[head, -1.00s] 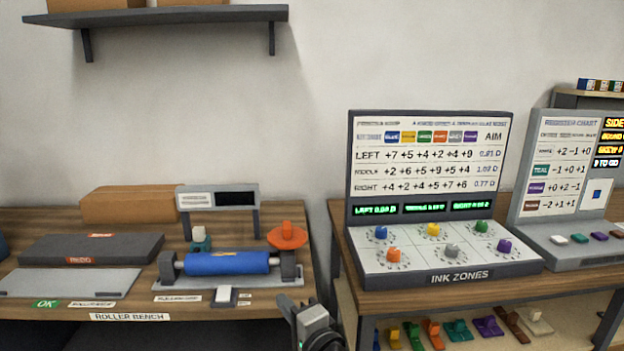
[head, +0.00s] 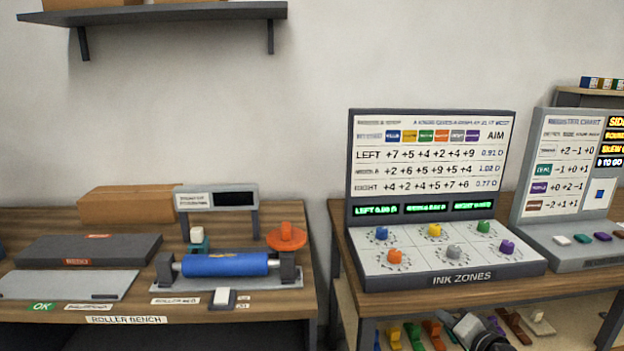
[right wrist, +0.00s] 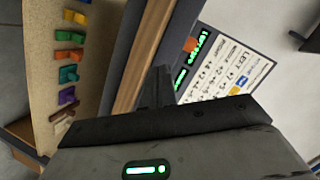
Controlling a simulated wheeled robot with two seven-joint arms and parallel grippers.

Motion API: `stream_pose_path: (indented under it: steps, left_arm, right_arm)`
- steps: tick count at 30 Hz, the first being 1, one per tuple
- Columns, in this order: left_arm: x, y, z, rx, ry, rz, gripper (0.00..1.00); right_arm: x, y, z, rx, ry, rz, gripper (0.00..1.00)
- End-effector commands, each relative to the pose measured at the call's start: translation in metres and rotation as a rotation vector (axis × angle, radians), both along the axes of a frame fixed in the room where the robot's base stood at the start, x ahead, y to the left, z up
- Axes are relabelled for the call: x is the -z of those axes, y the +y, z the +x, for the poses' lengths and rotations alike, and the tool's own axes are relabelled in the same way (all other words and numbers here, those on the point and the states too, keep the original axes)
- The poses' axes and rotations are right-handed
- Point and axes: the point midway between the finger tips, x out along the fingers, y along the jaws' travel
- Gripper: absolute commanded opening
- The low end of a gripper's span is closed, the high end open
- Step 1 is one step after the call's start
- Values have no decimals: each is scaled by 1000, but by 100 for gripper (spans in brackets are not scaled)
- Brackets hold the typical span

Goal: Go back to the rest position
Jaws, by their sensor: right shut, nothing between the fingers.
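My right gripper (head: 492,343) shows at the bottom of the head view, in front of the ink zones table and below its top, with only part of it in frame. In the right wrist view its fingers (right wrist: 157,88) are together with nothing between them. The ink zones console (head: 440,270) stands on its table behind the gripper, and the gripper is apart from its coloured knobs. My left gripper is in neither current view.
The roller bench (head: 200,315) stands at the left with a blue roller (head: 225,264). The ink zones table (head: 352,262) has a lower shelf with coloured pieces (head: 394,338), close to my right gripper. A register chart console (head: 570,190) stands at the right.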

Motion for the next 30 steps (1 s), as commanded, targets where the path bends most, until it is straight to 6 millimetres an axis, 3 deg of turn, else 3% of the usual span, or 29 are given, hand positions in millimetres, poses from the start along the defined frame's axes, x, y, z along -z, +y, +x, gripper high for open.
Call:
stream_pose_path:
  steps: [1, 8, 16, 21, 30]
  left_arm:
    - [0, 0, 0, 0, 1, 0, 36]
    - [0, 0, -1, 1, 2, 0, 36]
    - [1, -1, -1, 2, 2, -1, 36]
    - [1, -1, -1, 2, 2, -1, 36]
    - [1, -1, -1, 2, 3, -1, 36]
  right_arm:
    - [5, -10, -6, -2, 7, -38, 0]
    - [61, 13, -74, -136, 47, -306, 0]
    - [115, 27, -183, -353, 78, -720, 0]
    - [129, 30, -245, -488, 80, -966, 0]
    - [130, 26, -324, -677, 72, -1295, 0]
